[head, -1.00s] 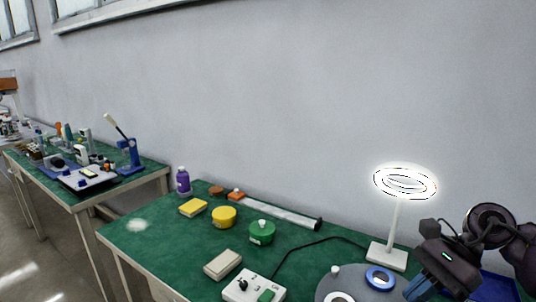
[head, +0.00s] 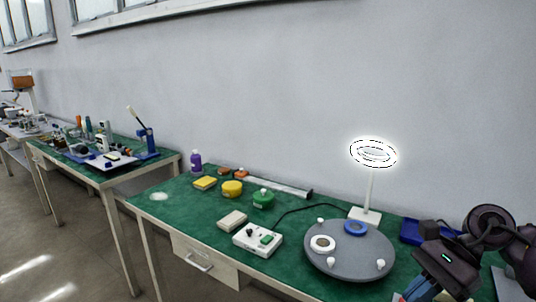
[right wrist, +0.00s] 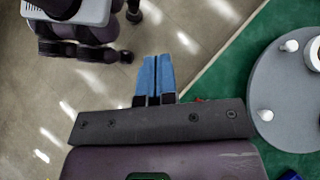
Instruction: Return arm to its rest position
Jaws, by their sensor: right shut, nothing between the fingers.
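My right gripper (right wrist: 153,78) has blue fingers pressed together with nothing between them in the right wrist view. It is over the floor, beside the front edge of the green table (right wrist: 225,85). In the head view my right gripper (head: 420,290) is at the lower right, to the right of the grey round turntable (head: 330,262). My left gripper is not in view.
A lit ring lamp (head: 370,190) stands behind the turntable. A white control box (head: 258,239), a green canister (head: 263,199), a yellow canister (head: 232,188) and a purple bottle (head: 196,161) stand on the table. A blue tray (head: 412,230) lies near my right arm.

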